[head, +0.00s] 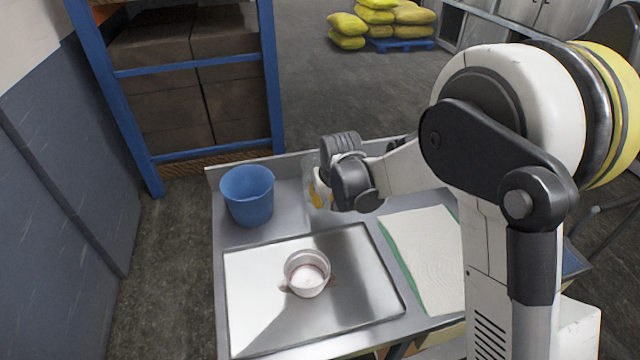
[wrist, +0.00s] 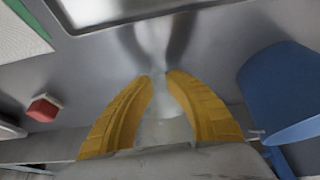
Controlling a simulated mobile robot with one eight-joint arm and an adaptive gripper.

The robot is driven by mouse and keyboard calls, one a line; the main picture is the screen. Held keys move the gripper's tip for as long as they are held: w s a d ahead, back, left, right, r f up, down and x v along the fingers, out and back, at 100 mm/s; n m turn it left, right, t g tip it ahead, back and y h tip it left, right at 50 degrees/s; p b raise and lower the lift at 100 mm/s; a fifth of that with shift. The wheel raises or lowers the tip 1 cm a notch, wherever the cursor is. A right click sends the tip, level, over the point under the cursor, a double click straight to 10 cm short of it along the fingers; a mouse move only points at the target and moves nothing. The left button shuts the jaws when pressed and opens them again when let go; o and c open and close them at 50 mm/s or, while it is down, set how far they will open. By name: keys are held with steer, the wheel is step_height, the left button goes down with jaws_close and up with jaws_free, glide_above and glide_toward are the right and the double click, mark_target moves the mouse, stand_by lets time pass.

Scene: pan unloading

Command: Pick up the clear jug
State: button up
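The clear jug (head: 311,178) stands near the back of the metal table, faint and partly hidden behind my gripper (head: 320,188) in the head view. In the wrist view my gripper (wrist: 159,78) has its two yellow fingers drawn in towards each other. Clear, whitish material of the jug (wrist: 166,128) shows between them, and the fingers appear to press on it from both sides. The jug's outline is hard to make out, and its lower part is hidden. I see no gap between it and the table.
A blue bucket (head: 247,194) stands close to the left of the jug; it also shows in the wrist view (wrist: 285,95). A metal tray (head: 245,290) holds a white-pink cup (head: 307,273) in front. A red block (wrist: 43,108) shows in the wrist view.

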jaws_close()
steer(key=shift+r, duration=0.2)
